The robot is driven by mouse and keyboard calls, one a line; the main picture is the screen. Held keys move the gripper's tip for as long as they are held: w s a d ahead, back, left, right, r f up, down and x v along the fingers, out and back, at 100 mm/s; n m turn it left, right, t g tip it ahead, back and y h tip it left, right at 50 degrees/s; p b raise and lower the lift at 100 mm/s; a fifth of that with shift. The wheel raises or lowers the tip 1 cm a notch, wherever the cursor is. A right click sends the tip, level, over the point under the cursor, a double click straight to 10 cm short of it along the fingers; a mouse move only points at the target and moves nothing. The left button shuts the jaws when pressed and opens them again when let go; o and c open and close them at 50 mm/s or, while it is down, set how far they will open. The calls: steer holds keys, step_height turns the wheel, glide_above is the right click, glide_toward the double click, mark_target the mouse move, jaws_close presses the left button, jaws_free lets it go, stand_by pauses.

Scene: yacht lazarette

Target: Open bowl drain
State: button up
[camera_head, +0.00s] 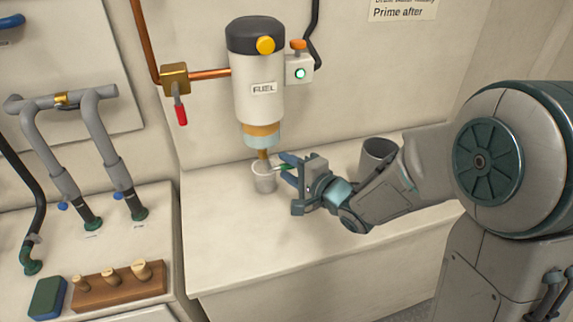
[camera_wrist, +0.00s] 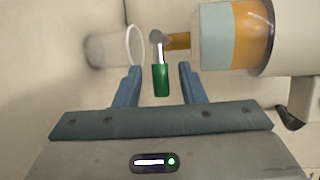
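The fuel filter (camera_head: 258,80) hangs on the wall, with a pale blue and amber bowl (camera_head: 262,135) at its bottom; the bowl also shows in the wrist view (camera_wrist: 216,37). A brass drain stub (camera_wrist: 178,41) leaves the bowl and carries a small metal lever with a green grip (camera_wrist: 160,80). A grey cup (camera_head: 264,178) stands under the drain. My gripper (camera_head: 284,168) is at the drain, beside the cup. In the wrist view its blue fingers (camera_wrist: 160,84) are apart, one on each side of the green grip, with gaps on both sides.
A second grey cup (camera_head: 378,155) stands on the counter (camera_head: 300,235) behind my forearm. A brass valve with a red handle (camera_head: 181,112) is on the copper pipe at left. A wooden block with plugs (camera_head: 120,287) and a green-blue sponge (camera_head: 47,297) lie at lower left.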

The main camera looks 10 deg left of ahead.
steer(key=shift+w+a, duration=0.3)
steer(key=shift+a, duration=0.15)
jaws_close()
